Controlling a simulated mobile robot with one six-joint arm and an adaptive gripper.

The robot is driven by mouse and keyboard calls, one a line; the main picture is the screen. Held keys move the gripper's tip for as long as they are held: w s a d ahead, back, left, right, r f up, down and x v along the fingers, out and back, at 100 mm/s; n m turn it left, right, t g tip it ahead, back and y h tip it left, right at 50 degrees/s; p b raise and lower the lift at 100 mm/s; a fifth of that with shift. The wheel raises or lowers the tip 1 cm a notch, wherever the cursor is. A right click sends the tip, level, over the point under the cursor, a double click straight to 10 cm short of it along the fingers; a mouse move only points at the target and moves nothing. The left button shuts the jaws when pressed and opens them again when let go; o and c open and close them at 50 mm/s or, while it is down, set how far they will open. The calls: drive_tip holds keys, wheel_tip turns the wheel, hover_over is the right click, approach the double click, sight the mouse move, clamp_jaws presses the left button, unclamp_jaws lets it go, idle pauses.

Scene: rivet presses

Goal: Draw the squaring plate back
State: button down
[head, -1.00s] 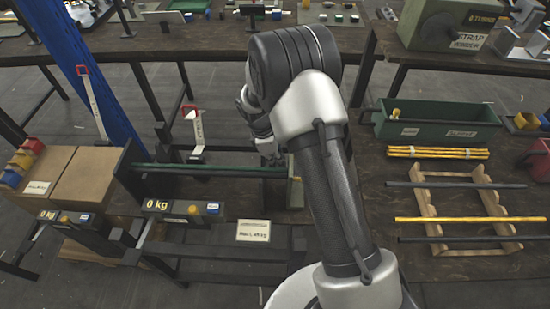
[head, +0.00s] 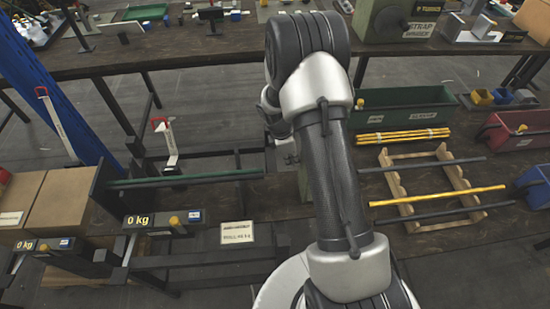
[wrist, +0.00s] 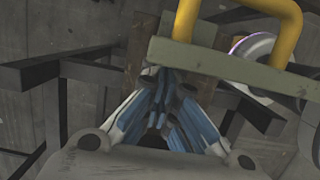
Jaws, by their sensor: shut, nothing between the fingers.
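In the wrist view a grey-green plate edge (wrist: 235,70) with a yellow handle (wrist: 293,25) spans the upper right; I take it to be the squaring plate. My gripper (wrist: 165,78) has its blue-padded fingers together and empty, with the tips at the plate's lower left edge. I cannot tell whether they touch it. In the head view my gripper (head: 288,152) is at the right end of the green rods (head: 190,180), partly behind my arm. The plate is hidden there by my arm.
Scale units reading 0 kg (head: 160,222) and a label card (head: 238,233) are in front. A wooden rack (head: 425,185) with bars and a green tray (head: 405,108) are at the right.

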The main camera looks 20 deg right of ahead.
drive_tip(key=shift+s+d, duration=0.1)
drive_tip(key=shift+d, duration=0.1)
idle(0.3)
drive_tip(key=p+v, duration=0.7)
drive_tip(key=v, duration=0.3)
drive_tip(key=shift+p, duration=0.35)
drive_tip(key=shift+a+r, duration=0.1)
drive_tip(key=shift+a, duration=0.1)
